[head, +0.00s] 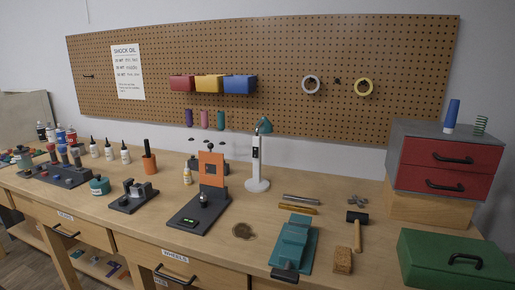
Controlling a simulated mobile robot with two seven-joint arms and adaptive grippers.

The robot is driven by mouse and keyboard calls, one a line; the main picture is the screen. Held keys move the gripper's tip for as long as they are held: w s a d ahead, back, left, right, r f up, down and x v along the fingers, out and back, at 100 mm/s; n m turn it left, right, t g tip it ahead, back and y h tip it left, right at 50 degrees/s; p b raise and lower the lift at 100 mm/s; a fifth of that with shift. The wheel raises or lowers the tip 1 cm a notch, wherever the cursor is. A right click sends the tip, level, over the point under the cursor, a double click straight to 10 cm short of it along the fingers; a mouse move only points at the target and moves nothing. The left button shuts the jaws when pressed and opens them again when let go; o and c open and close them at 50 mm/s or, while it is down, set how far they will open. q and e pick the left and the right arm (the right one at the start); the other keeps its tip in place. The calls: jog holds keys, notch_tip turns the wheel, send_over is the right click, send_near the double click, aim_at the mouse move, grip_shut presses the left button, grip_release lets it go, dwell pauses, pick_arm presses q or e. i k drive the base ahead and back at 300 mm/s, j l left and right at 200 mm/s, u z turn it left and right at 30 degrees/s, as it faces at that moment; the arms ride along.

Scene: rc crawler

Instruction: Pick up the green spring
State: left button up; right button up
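A green coil spring (481,124) stands upright on top of the grey and red drawer cabinet (445,137), near its right end at the far right. A blue tube or bottle (452,115) stands on the same top, to the left of the spring. Neither of my grippers shows in the head view.
The cabinet sits on a wooden block (428,209) on the workbench. A green toolbox (450,262) is in front of it. A pegboard (290,60) hangs behind.

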aim_at(484, 124)
jog(key=z, duration=1.35)
